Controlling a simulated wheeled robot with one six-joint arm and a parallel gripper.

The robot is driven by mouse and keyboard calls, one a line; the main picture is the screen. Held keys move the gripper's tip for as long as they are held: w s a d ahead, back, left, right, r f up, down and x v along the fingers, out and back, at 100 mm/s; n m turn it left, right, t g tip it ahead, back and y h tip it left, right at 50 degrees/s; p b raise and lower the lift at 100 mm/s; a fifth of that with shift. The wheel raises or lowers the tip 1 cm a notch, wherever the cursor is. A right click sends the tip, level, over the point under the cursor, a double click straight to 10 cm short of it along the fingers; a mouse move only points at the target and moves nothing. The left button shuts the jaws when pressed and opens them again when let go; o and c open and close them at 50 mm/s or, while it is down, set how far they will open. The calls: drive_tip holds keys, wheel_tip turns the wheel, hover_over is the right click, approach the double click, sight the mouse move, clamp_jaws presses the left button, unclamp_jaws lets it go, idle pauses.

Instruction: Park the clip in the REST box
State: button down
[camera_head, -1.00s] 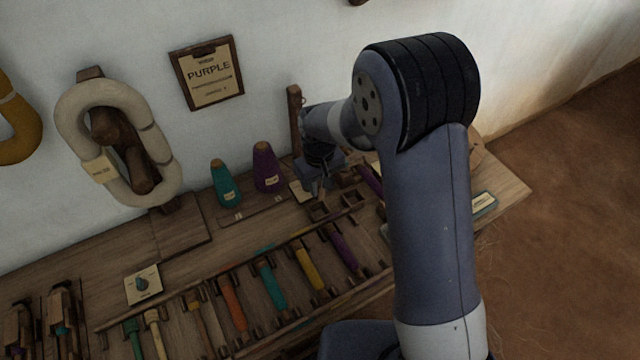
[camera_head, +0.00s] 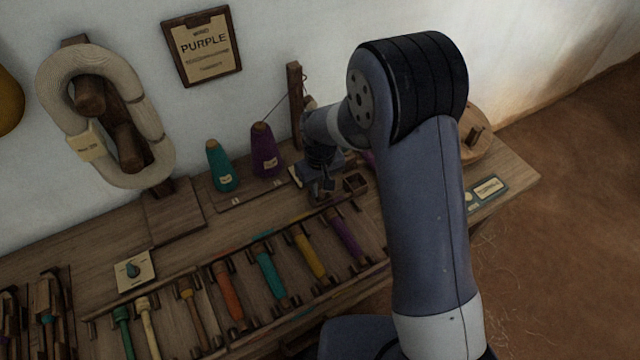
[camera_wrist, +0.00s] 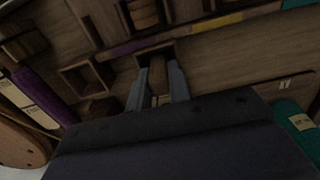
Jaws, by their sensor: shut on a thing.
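The clip (camera_wrist: 159,78) is a small brown wooden piece between the two grey fingers of my gripper (camera_wrist: 158,88) in the wrist view. My gripper is shut on it. In the head view my gripper (camera_head: 323,195) is low over the bench, at the left one of two small open wooden boxes. That box (camera_wrist: 145,62) shows only in part behind the fingers; I cannot tell whether the clip is inside it or just above it. The other box (camera_head: 356,182) is open beside it and also shows in the wrist view (camera_wrist: 88,80). No REST lettering is readable.
A teal cone (camera_head: 220,165) and a purple cone (camera_head: 265,150) stand left of my gripper, with a thread running up to a wooden post (camera_head: 296,105). A rack of coloured bobbins (camera_head: 270,275) lies in front. A PURPLE sign (camera_head: 203,46) hangs on the wall.

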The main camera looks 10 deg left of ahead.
drive_tip(key=c, duration=0.9)
unclamp_jaws()
wheel_tip(320, 180, up, 8)
drive_tip(key=p, duration=0.5)
drive_tip(key=shift+r+p, duration=0.1)
drive_tip(key=shift+p, duration=0.2)
